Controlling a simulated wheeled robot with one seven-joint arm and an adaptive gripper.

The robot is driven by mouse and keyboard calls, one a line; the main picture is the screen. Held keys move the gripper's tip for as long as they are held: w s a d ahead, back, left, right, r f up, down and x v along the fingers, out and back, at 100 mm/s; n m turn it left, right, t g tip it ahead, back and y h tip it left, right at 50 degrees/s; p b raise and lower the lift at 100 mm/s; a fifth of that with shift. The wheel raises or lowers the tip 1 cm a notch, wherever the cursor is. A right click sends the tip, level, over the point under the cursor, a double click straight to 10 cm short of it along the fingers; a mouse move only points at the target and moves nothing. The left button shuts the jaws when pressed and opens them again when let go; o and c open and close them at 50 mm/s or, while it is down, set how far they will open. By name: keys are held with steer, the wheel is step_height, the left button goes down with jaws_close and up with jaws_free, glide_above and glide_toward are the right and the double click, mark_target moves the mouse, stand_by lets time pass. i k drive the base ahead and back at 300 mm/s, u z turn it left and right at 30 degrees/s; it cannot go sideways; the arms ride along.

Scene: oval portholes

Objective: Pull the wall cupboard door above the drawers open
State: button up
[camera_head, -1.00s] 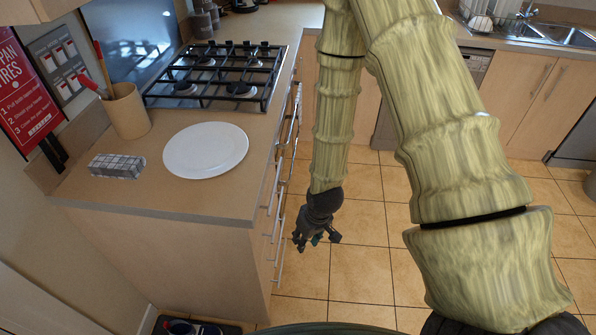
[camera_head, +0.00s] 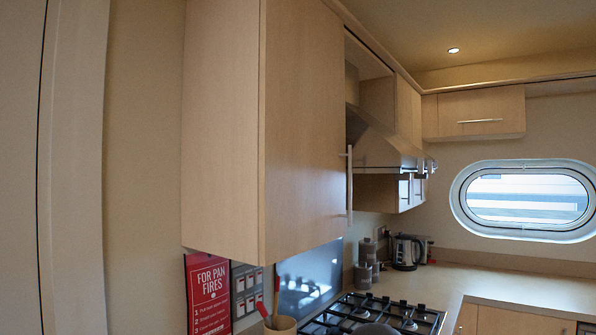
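The near wall cupboard (camera_head: 222,130) hangs on the left wall, above the counter's near end. Its pale wood door (camera_head: 305,130) faces right and looks shut. A long vertical metal bar handle (camera_head: 349,185) runs along the door's far edge, at its lower half. My gripper is not in view. A grey rounded shape (camera_head: 375,330) shows at the bottom edge in front of the hob; I cannot tell what it is. The drawers below the counter are out of view.
A cooker hood (camera_head: 385,150) and more wall cupboards (camera_head: 408,110) lie beyond the door. Below are the hob (camera_head: 410,317), a utensil pot (camera_head: 280,325) and a red sign (camera_head: 209,293). A kettle (camera_head: 405,252) stands on the back counter. The oval porthole (camera_head: 525,200) is at right.

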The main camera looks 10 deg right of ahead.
mark_target(303, 155)
steer(key=u, duration=1.15)
steer(key=k, duration=0.55)
steer(key=z, duration=1.55)
